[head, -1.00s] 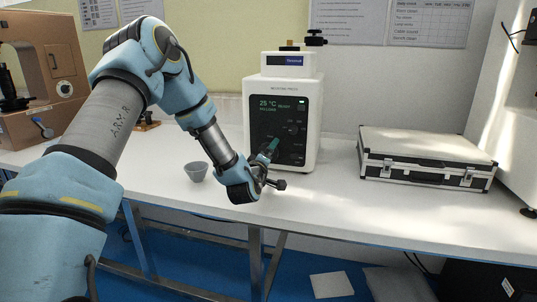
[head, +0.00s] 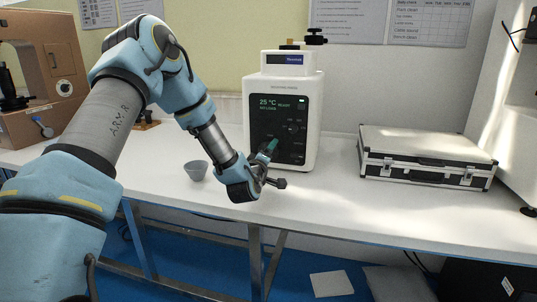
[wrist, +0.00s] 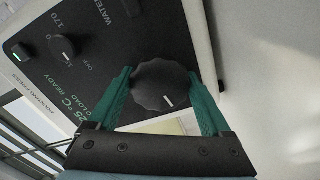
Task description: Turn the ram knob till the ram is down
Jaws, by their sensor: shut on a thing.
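The mounting press (head: 309,95) is a white cabinet with a black front panel on the bench. Its screen (head: 276,104) reads 25 °C, READY and what looks like NO LOAD. My gripper (head: 270,147) reaches the lower panel with its green fingers. In the wrist view my gripper (wrist: 160,88) has one finger on each side of a large black scalloped knob (wrist: 158,84), shut on it. The knob's white mark points to the lower right of that picture. A smaller knob (wrist: 63,47) is beside it. I cannot see the ram itself.
A brown machine (head: 45,75) stands at far left. The bench in front of the press is clear.

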